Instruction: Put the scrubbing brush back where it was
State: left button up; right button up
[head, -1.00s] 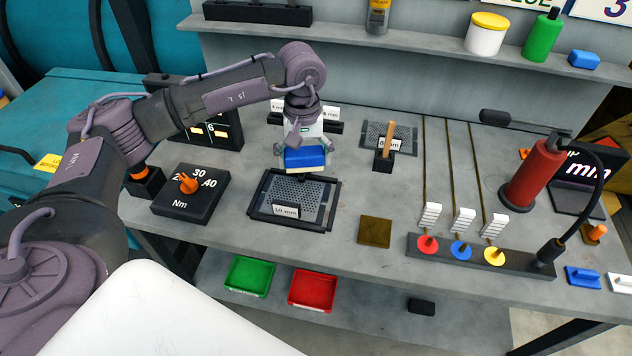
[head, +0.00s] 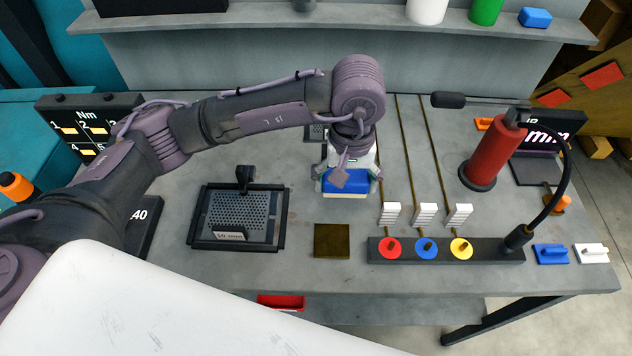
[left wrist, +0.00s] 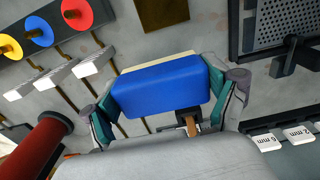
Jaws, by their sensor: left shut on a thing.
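The scrubbing brush (head: 345,184) is a blue block with a thin cream layer along one long edge. My left gripper (head: 347,180) is shut on it, with a teal-padded finger at each end. The left wrist view shows the brush (left wrist: 160,88) lying across between the fingers. In the head view the brush is over the bench, behind the brown square plate (head: 332,241) and right of the black-framed perforated tray (head: 283,219). I cannot tell its exact height above the bench. My right gripper is not in view.
A dark base (head: 446,251) with red, blue and yellow discs stands to the right, with rods and white slotted pieces behind it. A red cylinder (head: 491,152) stands farther right. In the left wrist view a wooden handle (left wrist: 191,125) in a black holder is close behind the brush.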

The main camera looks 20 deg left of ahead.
pick_arm(q)
jog(key=p, duration=0.2)
send_over(315, 198)
jog(key=f, duration=0.3)
jog(key=shift+d+f, duration=0.2)
jog(key=shift+f, duration=0.1)
jog(key=shift+a+f, duration=0.15)
jog(key=shift+f, duration=0.05)
notch_tip(315, 198, down, 3)
jog(key=shift+p, duration=1.1)
jog(key=shift+f, duration=0.5)
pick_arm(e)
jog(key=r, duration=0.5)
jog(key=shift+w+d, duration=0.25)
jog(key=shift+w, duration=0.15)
pick_arm(q)
jog(key=shift+f+b, duration=0.2)
jog(key=shift+b, duration=0.15)
jog(key=o, duration=1.2)
jog(key=shift+r, duration=0.1)
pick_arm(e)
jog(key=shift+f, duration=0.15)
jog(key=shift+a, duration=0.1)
